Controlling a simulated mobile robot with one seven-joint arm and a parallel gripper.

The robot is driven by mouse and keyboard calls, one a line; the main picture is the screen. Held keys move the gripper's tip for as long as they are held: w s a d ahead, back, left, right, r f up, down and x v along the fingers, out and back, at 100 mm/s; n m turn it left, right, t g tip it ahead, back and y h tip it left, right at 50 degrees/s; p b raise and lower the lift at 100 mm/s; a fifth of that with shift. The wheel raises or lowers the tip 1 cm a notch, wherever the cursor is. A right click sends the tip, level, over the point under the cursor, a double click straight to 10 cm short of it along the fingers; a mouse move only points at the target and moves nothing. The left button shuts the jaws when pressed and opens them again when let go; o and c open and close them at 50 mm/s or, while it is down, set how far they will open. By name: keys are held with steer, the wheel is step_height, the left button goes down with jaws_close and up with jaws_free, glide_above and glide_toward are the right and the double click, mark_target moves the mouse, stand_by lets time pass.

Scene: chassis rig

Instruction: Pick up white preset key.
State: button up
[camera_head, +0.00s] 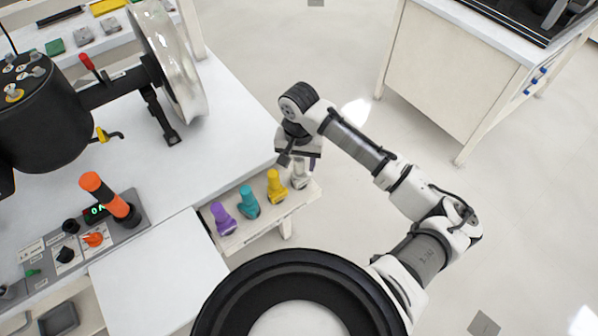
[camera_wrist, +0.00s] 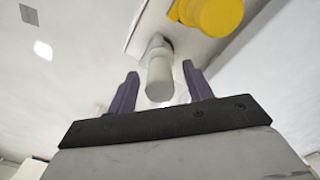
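The white preset key (camera_head: 299,180) stands at the right end of a small shelf, partly hidden under my gripper (camera_head: 296,160) in the head view. In the wrist view the white key (camera_wrist: 159,80) shows as a pale rounded post between the two dark fingers of my gripper (camera_wrist: 160,69). The fingers are apart, with a gap on each side of the key. My gripper is open and holds nothing. How far the fingertips reach along the key is hard to tell.
A yellow key (camera_head: 276,187) stands left of the white one and also shows close by in the wrist view (camera_wrist: 212,14). Teal (camera_head: 248,203) and purple (camera_head: 223,219) keys stand farther left. The white bench (camera_head: 215,130) rises beside the shelf. Open floor lies to the right.

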jaws_close()
stand_by(0.3)
